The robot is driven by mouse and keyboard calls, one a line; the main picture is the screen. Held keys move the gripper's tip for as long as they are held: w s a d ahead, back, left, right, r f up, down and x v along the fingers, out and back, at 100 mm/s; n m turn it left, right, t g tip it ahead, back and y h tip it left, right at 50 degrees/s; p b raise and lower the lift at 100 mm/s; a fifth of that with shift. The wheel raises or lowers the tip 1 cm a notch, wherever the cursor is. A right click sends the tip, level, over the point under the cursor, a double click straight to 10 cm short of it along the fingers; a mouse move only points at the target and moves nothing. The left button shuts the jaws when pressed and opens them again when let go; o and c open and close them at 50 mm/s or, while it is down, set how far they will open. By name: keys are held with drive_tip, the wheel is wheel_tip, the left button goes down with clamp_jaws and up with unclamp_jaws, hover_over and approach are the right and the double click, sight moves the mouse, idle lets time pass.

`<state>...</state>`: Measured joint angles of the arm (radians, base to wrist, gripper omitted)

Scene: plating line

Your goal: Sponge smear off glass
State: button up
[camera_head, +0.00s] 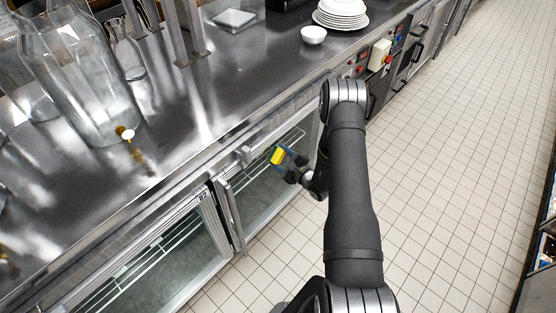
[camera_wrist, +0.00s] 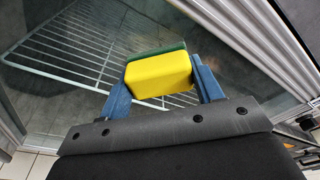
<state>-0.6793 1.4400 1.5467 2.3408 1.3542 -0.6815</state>
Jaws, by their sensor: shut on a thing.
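My gripper (camera_head: 281,162) is in front of the glass-fronted cabinet below the counter. It is shut on a yellow sponge (camera_head: 277,156) with a green side. In the wrist view the sponge (camera_wrist: 158,76) sits between the two blue fingers (camera_wrist: 160,82), green side toward the glass. The glass door (camera_wrist: 62,104) is ahead of it, with a wire rack (camera_wrist: 75,55) behind the pane. I cannot tell whether the sponge touches the glass. No smear can be made out on the glass in either view.
A steel counter (camera_head: 190,110) runs above the cabinet. Large glass dispensers (camera_head: 85,85) stand on it at left, and a white bowl (camera_head: 314,35) and stacked plates (camera_head: 341,14) at the back. A door handle (camera_head: 231,212) juts out at left. The tiled floor (camera_head: 450,160) at right is clear.

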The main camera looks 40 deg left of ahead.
sight(266, 159)
drive_tip(key=shift+w+d, duration=0.1)
drive_tip(key=shift+w, duration=3.35)
drive_tip(key=shift+s, duration=0.1)
drive_tip(key=shift+s+a, duration=0.25)
drive_tip(key=shift+s, duration=1.05)
drive_tip(key=shift+s+a+r, duration=0.1)
drive_tip(key=shift+s, duration=0.75)
drive_tip(key=shift+c, duration=0.7)
drive_tip(key=shift+s+d, duration=0.15)
drive_tip(key=shift+s, duration=1.65)
drive_tip(key=shift+s+d, duration=0.1)
drive_tip(key=shift+s, duration=1.7)
drive_tip(key=d, duration=0.6)
